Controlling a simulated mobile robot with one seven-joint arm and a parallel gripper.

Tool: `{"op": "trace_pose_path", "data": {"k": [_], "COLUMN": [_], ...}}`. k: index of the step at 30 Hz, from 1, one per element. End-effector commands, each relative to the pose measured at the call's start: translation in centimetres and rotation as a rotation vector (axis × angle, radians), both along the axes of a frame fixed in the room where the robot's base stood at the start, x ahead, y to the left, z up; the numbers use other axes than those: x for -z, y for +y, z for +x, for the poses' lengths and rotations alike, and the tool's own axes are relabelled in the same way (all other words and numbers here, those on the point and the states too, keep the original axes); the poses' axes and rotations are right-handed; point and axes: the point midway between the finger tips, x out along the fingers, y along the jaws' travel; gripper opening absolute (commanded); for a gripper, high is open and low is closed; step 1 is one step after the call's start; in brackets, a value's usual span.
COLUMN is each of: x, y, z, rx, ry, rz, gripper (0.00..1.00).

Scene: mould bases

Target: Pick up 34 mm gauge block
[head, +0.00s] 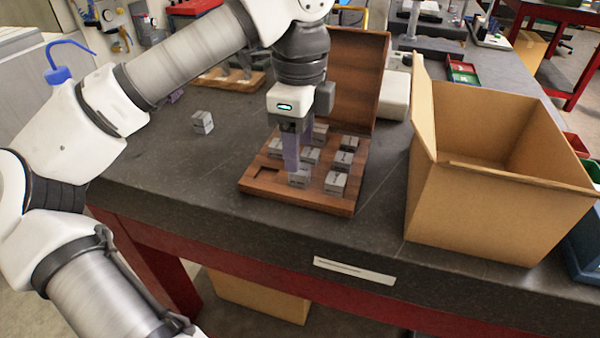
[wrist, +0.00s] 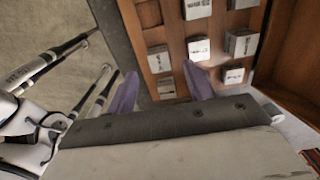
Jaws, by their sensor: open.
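Several grey gauge blocks stand in the slots of an open wooden case (head: 258,189) on the dark bench. Their markings are too small to read, so I cannot tell which one is the 34 mm block. My gripper (head: 291,168) points down over the case, just behind a front-row block (head: 299,179). In the wrist view my gripper (wrist: 163,84) has its two purple fingers apart, with a block (wrist: 166,88) showing between them. Another block (wrist: 199,49) sits just beyond the right finger. Nothing is held.
A single grey block (head: 202,122) stands on the bench left of the case. The front-left slot (head: 267,171) is empty. The raised case lid (head: 357,80) stands behind. A large open cardboard box (head: 490,210) is on the right. The bench's front left is clear.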

Motion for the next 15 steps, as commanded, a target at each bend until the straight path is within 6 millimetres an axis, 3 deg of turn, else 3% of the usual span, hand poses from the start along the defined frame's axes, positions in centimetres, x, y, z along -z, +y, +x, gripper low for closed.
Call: {"op": "trace_pose_path", "data": {"k": [9,15], "x": [3.8,4.2], "y": [-0.1,-0.1], "z": [-0.2,-0.2], "rx": [0.001,0.0], "ry": [0.003,0.001], "rz": [-0.001,-0.001], "gripper": [0.53,0.53]}}
